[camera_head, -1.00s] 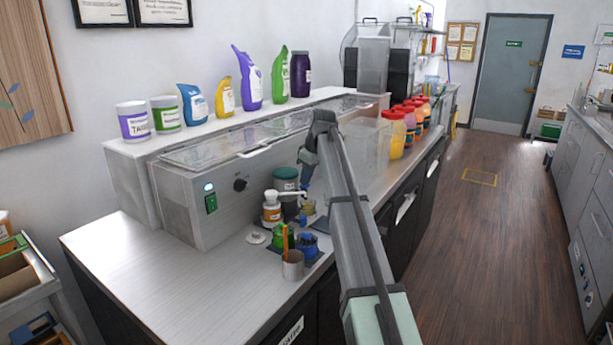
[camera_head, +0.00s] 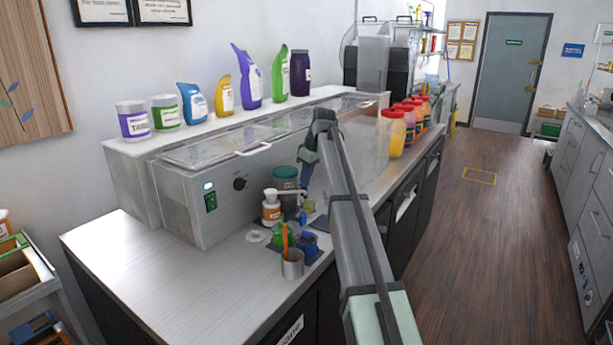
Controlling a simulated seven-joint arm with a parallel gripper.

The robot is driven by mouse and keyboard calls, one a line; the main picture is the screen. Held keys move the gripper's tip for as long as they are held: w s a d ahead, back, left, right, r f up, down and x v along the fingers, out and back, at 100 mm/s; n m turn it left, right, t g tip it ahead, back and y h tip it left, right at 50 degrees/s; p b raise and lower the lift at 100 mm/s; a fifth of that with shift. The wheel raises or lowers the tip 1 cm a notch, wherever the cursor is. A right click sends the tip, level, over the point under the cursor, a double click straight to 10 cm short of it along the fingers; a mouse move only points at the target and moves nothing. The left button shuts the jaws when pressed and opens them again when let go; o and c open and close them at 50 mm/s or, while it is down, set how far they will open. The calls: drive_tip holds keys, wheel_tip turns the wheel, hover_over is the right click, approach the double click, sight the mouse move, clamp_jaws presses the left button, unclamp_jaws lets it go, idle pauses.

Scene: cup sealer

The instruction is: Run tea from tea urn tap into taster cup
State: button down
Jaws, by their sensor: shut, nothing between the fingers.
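The tea urn appears to be the dark green canister (camera_head: 285,177) against the front of the grey machine. Its tap (camera_head: 288,192) shows as a short pale bar low on its front, partly behind an orange-and-white bottle. My gripper (camera_head: 303,191) points down from the end of my arm, shut and empty, at the right end of the tap. I cannot tell whether it touches the tap. A small blue-and-yellow vessel (camera_head: 307,208), perhaps the taster cup, stands on the counter just below my gripper. Whether there is tea in it is too small to tell.
The orange-and-white bottle (camera_head: 271,206), green and blue containers (camera_head: 308,244) and a metal cup (camera_head: 292,264) crowd the counter near my gripper. A clear bin (camera_head: 368,150) stands behind my arm. The counter's left part (camera_head: 150,265) is bare.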

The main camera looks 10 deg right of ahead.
drive_tip(key=shift+s+f, duration=0.25)
drive_tip(key=shift+f, duration=0.35)
drive_tip(key=shift+r, duration=0.25)
drive_tip(key=w+a+v, duration=0.1)
drive_tip(key=v, duration=1.3)
drive_tip(key=shift+r, duration=0.35)
drive_tip(key=shift+w+d+f, duration=0.1)
drive_tip(key=shift+w, duration=0.1)
